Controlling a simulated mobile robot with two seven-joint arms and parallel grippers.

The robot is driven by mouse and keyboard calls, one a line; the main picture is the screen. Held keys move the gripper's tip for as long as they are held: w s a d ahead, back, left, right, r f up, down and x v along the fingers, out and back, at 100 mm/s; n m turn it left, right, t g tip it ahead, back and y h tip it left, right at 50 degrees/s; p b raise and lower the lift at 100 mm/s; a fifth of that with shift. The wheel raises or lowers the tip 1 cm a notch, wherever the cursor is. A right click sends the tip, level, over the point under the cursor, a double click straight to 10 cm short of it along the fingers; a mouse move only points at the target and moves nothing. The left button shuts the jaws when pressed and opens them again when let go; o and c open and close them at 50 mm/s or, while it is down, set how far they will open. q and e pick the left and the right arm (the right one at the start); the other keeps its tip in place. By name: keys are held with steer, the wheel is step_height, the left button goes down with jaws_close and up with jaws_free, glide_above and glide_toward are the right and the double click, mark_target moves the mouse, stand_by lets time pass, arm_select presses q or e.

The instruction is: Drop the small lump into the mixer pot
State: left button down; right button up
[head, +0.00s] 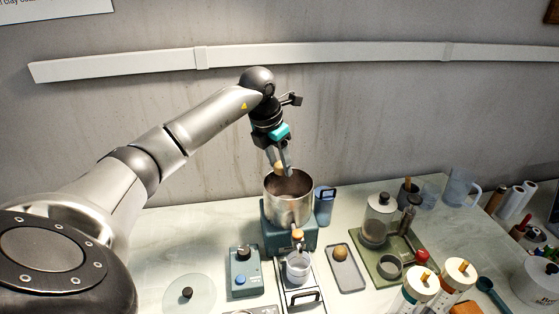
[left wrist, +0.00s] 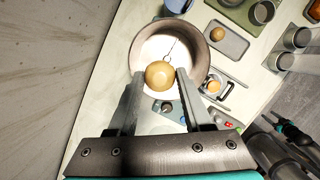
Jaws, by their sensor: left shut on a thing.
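My left gripper (head: 283,170) is shut on a small tan lump (head: 279,168). It holds the lump above the mixer pot (head: 290,207), a round metal bowl on a blue-grey base. In the left wrist view the lump (left wrist: 159,74) sits between the fingertips, in front of the pot's opening. The pot's rim (left wrist: 206,62) surrounds it in that view, and the pot's inside looks pale. My right gripper is not in the head view. Dark arm parts at the lower right of the left wrist view may be mine, but their jaws are unclear.
A grey tray (head: 352,279) with another tan lump (head: 340,254) lies right of the pot. A blue cup (head: 325,206) stands close beside the pot. A grey-blue control box (head: 243,272) and a clear round lid (head: 189,293) lie in front.

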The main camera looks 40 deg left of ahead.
arm_select(q)
step_height(320, 180, down, 4)
steer(key=shift+r+b, duration=0.25)
steer(key=shift+b, duration=0.95)
steer(key=shift+c, duration=1.2)
jaws_free()
steer(key=v, duration=1.5)
steer(key=shift+s, duration=0.1)
